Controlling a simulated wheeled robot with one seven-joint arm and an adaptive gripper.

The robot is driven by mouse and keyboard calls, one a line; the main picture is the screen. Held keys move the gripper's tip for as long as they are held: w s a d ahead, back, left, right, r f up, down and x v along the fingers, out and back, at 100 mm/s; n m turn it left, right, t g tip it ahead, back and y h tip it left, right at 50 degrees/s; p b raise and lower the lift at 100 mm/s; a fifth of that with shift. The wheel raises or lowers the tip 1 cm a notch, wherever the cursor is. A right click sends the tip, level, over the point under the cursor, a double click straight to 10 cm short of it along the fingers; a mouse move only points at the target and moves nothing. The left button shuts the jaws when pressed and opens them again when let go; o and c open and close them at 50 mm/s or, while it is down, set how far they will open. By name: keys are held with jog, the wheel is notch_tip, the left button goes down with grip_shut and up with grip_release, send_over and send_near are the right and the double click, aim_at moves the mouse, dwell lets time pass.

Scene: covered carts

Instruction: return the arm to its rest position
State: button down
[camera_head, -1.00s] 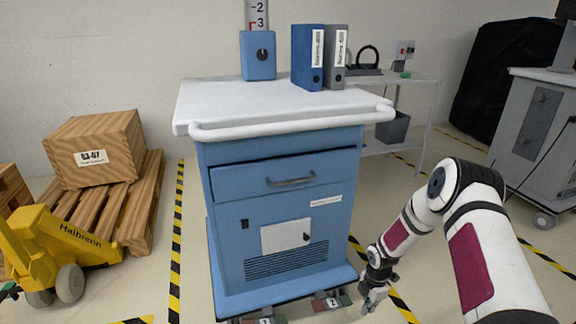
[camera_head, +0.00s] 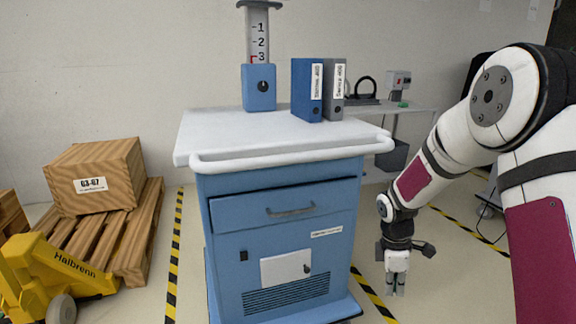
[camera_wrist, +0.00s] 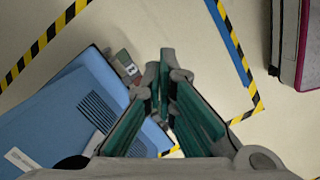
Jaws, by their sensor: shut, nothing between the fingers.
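My gripper (camera_head: 395,284) hangs pointing down at the right of the blue cart (camera_head: 283,210), clear of it and above the floor. Its fingers are together with nothing between them. My white arm with dark red panels reaches in from the right edge. In the wrist view the gripper (camera_wrist: 165,75) shows its green-padded fingers from above, with the cart (camera_wrist: 72,112) below at the left.
On the cart's white top (camera_head: 235,132) stand a blue box with a scale column (camera_head: 259,88), a blue binder (camera_head: 306,90) and a grey binder (camera_head: 334,92). A yellow pallet truck (camera_head: 50,275) and a wooden crate (camera_head: 95,176) are at the left. A side table (camera_head: 420,115) stands behind.

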jog(key=s+a+r+m, duration=0.3)
jog(key=s+r+m, duration=0.5)
jog(key=s+r, duration=1.05)
jog(key=s+a+r+m+y, duration=0.1)
jog(key=s+a+m, duration=0.1)
jog(key=s, duration=0.5)
jog(key=s+a+r+m, duration=0.1)
jog(key=s+r+m, duration=0.15)
jog(key=s, duration=0.45)
jog(key=s+a+r+m+y, duration=0.1)
jog(key=s+a+m, duration=0.15)
jog(key=s, duration=0.45)
notch_tip(320, 180, up, 30)
jog(key=d+t+p, duration=0.1)
jog(key=t+p, duration=0.3)
jog(key=p, duration=2.4)
jog(key=shift+w+d+p, duration=0.15)
jog(key=shift+w+p, duration=0.05)
jog(key=shift+p, duration=0.2)
